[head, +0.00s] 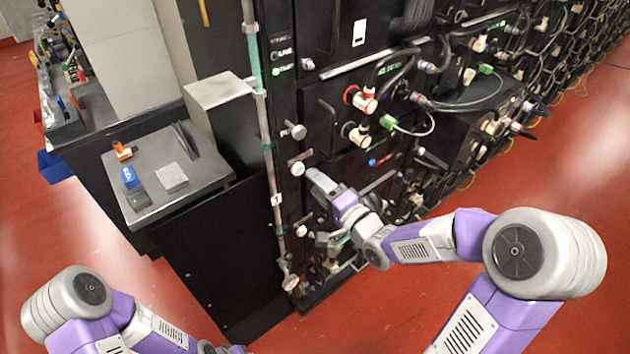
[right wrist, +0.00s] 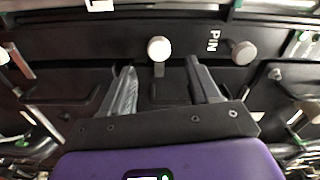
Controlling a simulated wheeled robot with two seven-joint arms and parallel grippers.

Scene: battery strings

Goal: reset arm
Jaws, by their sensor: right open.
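My right arm reaches in from the right in the head view, and its gripper (head: 322,182) is in front of the black battery rack (head: 320,105). In the right wrist view the two fingers of this gripper (right wrist: 160,80) are apart, with nothing held between them. A round white knob (right wrist: 159,48) on the rack's dark panel shows just beyond the fingertips, between them in the picture. I cannot tell whether the fingers touch the panel. My left arm shows at the lower left of the head view, low over the floor; its gripper is outside the picture.
A grey-topped stand (head: 152,205) beside the rack holds an orange clip (head: 123,151), a blue item (head: 130,177) and a light grey block (head: 172,178). Cables and connectors (head: 365,98) stick out from the rack front. The red floor (head: 400,325) in front is clear.

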